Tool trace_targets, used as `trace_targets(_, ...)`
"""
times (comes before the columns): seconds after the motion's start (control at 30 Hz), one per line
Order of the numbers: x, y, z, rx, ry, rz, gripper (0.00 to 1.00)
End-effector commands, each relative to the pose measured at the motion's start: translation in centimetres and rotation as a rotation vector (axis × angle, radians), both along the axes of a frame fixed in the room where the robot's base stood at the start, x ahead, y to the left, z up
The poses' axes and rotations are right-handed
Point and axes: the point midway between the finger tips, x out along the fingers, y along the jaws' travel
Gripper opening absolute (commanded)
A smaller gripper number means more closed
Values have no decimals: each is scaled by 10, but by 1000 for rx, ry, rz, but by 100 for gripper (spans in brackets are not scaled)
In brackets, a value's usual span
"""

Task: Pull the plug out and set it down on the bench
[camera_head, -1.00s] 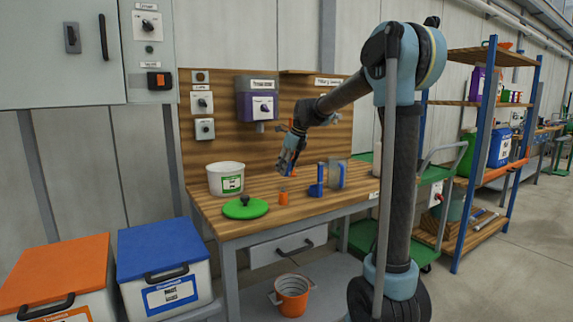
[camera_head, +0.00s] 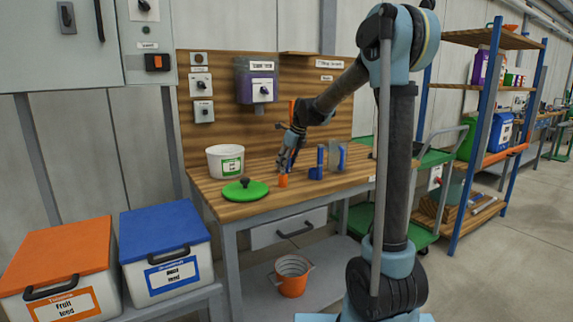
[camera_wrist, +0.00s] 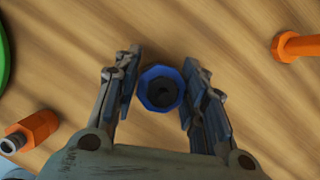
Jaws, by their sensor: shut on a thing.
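My gripper (camera_head: 287,169) is low over the wooden bench (camera_head: 225,208), pointing down. In the wrist view my gripper (camera_wrist: 161,88) has its two fingers on either side of a blue eight-sided plug (camera_wrist: 148,98) with a dark centre, and is shut on it. Bench wood shows around the plug. In the head view the plug is not clearly made out. I cannot tell whether its underside touches the bench. A small orange fitting (camera_head: 283,181) stands just below and in front of the gripper in the head view.
A green lid (camera_head: 245,191), a white bucket (camera_head: 225,161) and blue upright pieces (camera_head: 317,168) stand on the bench nearby. The wrist view shows an orange fitting with a metal tip (camera_wrist: 34,128) and an orange piece (camera_wrist: 298,46).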

Motion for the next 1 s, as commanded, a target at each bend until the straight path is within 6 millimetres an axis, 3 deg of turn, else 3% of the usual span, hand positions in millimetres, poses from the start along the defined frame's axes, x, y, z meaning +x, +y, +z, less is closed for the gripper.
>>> trace_targets(0.07,0,0,0,0,0,0,10)
trace_targets(0.1,0,0,0,0,0,0,45)
trace_targets(0.2,0,0,0,0,0,0,62)
trace_targets(0.67,-1,-4,8,0,0,-2,62)
trace_targets(1.0,-14,-24,63,1,1,-3,62)
